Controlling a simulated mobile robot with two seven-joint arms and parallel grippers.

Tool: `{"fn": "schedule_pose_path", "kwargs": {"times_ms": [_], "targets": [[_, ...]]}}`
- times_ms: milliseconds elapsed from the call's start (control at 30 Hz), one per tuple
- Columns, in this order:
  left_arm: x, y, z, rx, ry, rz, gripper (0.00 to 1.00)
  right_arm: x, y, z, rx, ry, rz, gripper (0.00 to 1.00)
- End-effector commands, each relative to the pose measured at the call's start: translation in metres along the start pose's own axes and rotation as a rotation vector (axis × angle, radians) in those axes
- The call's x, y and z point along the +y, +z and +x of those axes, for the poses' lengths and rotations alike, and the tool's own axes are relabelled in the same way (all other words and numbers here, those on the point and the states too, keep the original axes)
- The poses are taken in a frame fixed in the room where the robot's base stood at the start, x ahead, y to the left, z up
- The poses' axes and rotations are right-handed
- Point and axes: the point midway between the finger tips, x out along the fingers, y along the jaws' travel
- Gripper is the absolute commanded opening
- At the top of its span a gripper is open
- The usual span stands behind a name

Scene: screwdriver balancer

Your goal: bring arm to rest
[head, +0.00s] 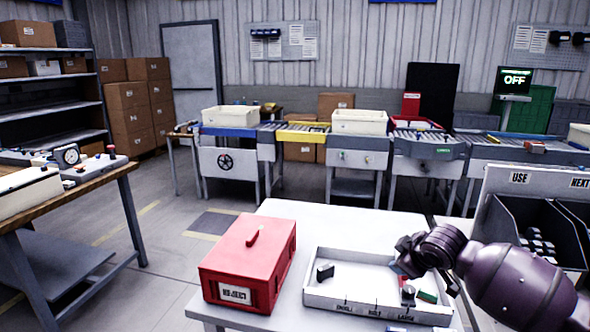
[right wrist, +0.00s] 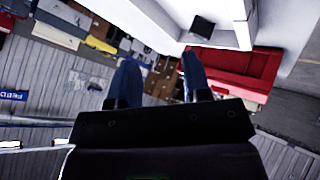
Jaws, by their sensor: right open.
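My right arm comes in from the right in the head view. Its gripper (head: 400,266) hangs above the right part of a white tray (head: 330,301) on the white table. In the right wrist view the two blue-tipped fingers (right wrist: 160,72) stand apart with nothing held between them. The tray's white wall (right wrist: 165,22) and a black block (right wrist: 203,27) show beyond the fingers there. In the head view a black block (head: 325,272) lies at the tray's left, and a red and a green piece (head: 427,296) lie at its right. My left gripper is not in view.
A red reject box (head: 247,262) stands left of the tray and also shows in the right wrist view (right wrist: 235,72). Black bins (head: 535,232) under a "USE" sign stand at the right. A wooden bench (head: 110,178) is at the left. The table behind the tray is clear.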

Motion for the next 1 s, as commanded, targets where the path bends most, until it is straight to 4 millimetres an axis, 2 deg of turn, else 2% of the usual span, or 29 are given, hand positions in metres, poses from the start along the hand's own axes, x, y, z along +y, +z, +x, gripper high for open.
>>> {"fn": "schedule_pose_path", "kwargs": {"times_ms": [33, 133, 233, 467, 567, 767, 1000], "targets": [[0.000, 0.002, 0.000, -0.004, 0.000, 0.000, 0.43, -0.019, -0.005, 0.005, 0.071, 0.007, 0.015, 0.44], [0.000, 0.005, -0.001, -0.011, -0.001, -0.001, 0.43, -0.046, -0.012, 0.007, 0.201, 0.034, 0.050, 0.44], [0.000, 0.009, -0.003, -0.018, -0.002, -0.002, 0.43, -0.072, -0.011, 0.005, 0.311, 0.057, 0.097, 0.44], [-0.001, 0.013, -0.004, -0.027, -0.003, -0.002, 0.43, -0.124, 0.015, -0.007, 0.479, 0.114, 0.225, 0.44], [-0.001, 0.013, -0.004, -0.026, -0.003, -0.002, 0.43, -0.144, 0.034, -0.014, 0.515, 0.143, 0.285, 0.44], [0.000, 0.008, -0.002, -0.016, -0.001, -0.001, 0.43, -0.181, 0.085, -0.030, 0.524, 0.206, 0.400, 0.44], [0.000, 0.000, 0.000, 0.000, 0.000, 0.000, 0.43, -0.232, 0.166, -0.051, 0.415, 0.263, 0.543, 0.44]]}}
